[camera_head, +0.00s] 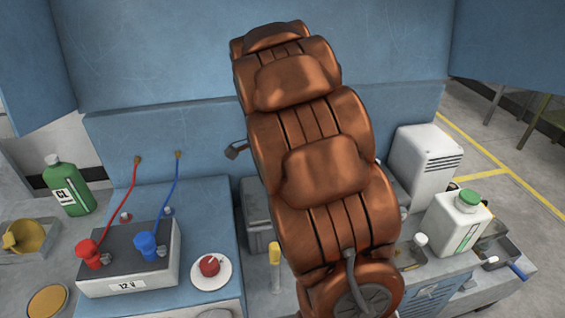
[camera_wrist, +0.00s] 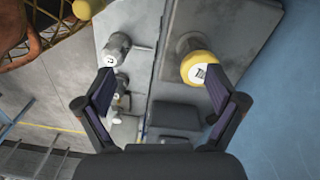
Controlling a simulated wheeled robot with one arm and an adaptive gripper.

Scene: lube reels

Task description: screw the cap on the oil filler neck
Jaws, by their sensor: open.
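In the wrist view my gripper (camera_wrist: 163,82) is open, with its two dark fingers spread and nothing between their tips. A yellow round cap-like piece (camera_wrist: 200,66) with a pale label sits at the end of a grey cylindrical neck, close to the right fingertip and beyond it. I cannot tell whether the yellow piece is a loose cap or part of the neck. A grey cylinder with a white end (camera_wrist: 117,47) lies near the left fingertip. In the head view my arm fills the middle and hides my gripper and the neck.
In the head view a battery (camera_head: 130,262) with red and blue clamps, a green bottle (camera_head: 69,188) and a yellow round piece (camera_head: 25,236) are left. A white jug with green lid (camera_head: 455,222) and a white box (camera_head: 425,165) are right. Blue panels rise behind.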

